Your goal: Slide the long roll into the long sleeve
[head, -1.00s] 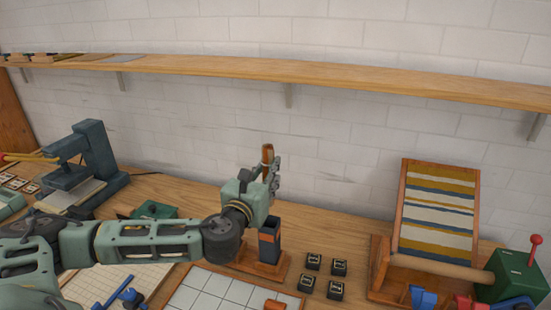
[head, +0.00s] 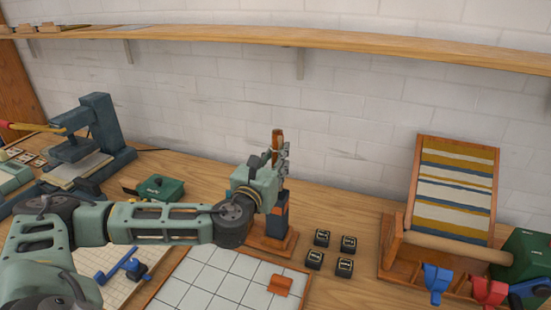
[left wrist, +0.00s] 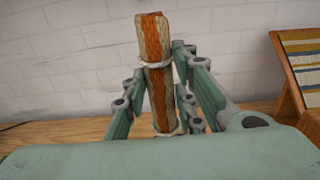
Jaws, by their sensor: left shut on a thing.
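The long roll (head: 277,140) is a slim upright bundle in orange-brown and cream. My left gripper (head: 281,162) is shut on it, and its top sticks up above the fingers. In the left wrist view the roll (left wrist: 156,45) stands nearly upright between the fingers (left wrist: 160,92), with pale bands around it. The long sleeve (head: 275,223), a dark upright box on a wooden base, is right below the gripper. An orange patch shows at its upper part. The gripper hides the sleeve's mouth, so I cannot tell whether the roll's lower end is inside. My right gripper is out of view.
Several small black boxes (head: 322,238) stand right of the sleeve. A white tiled board (head: 215,285) with an orange piece (head: 281,284) lies in front. A striped loom-like frame (head: 455,190) is at the right, a dark press (head: 97,130) at the left. A shelf (head: 330,42) runs above.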

